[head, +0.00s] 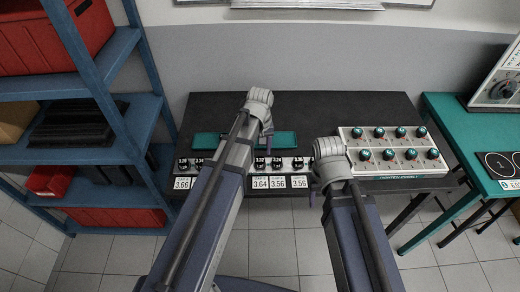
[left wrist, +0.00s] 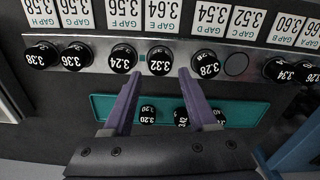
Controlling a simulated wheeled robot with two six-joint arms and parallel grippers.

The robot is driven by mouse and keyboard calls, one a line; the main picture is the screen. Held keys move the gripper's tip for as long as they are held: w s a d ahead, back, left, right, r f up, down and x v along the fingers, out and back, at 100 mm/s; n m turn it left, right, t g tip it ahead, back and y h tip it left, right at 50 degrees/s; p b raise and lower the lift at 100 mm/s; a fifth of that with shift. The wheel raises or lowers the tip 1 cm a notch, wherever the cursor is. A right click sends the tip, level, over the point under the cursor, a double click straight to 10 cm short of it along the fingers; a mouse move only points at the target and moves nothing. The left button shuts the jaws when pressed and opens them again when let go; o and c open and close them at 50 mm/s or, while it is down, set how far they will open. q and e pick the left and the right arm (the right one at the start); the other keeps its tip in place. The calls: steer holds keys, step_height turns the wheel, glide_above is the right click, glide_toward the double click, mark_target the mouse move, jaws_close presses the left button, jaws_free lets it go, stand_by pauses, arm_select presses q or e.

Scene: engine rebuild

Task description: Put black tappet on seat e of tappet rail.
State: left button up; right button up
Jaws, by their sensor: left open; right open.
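The tappet rail (left wrist: 200,50) holds a row of black tappets with white numbers. One black tappet marked 3.32 (left wrist: 160,61) sits on the rail, by the label that appears to read gap E (left wrist: 161,14). My left gripper is open; in the left wrist view its fingertips (left wrist: 158,78) lie either side of this tappet's near edge, without a visible grip. One seat (left wrist: 236,64), by the gap C label, is empty. In the head view my left gripper (head: 267,136) is over the rail, and its arm hides part of it. My right gripper (head: 314,192) is open and empty, in front of the table.
A teal tray (left wrist: 105,103) with several black tappets lies behind the rail. Blue shelves (head: 140,125) stand left, a teal table (head: 450,115) right.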

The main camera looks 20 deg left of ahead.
mark_target(260, 161)
arm_select(q)
step_height(260, 161, up, 7)
steer(key=p, duration=0.6)
steer(key=s+d+m+y, duration=0.1)
steer(key=s+d+m, duration=0.7)
steer(key=s, duration=0.6)
steer(key=shift+d+m, duration=0.4)
steer(key=shift+d, duration=0.8)
steer(key=shift+a, duration=0.1)
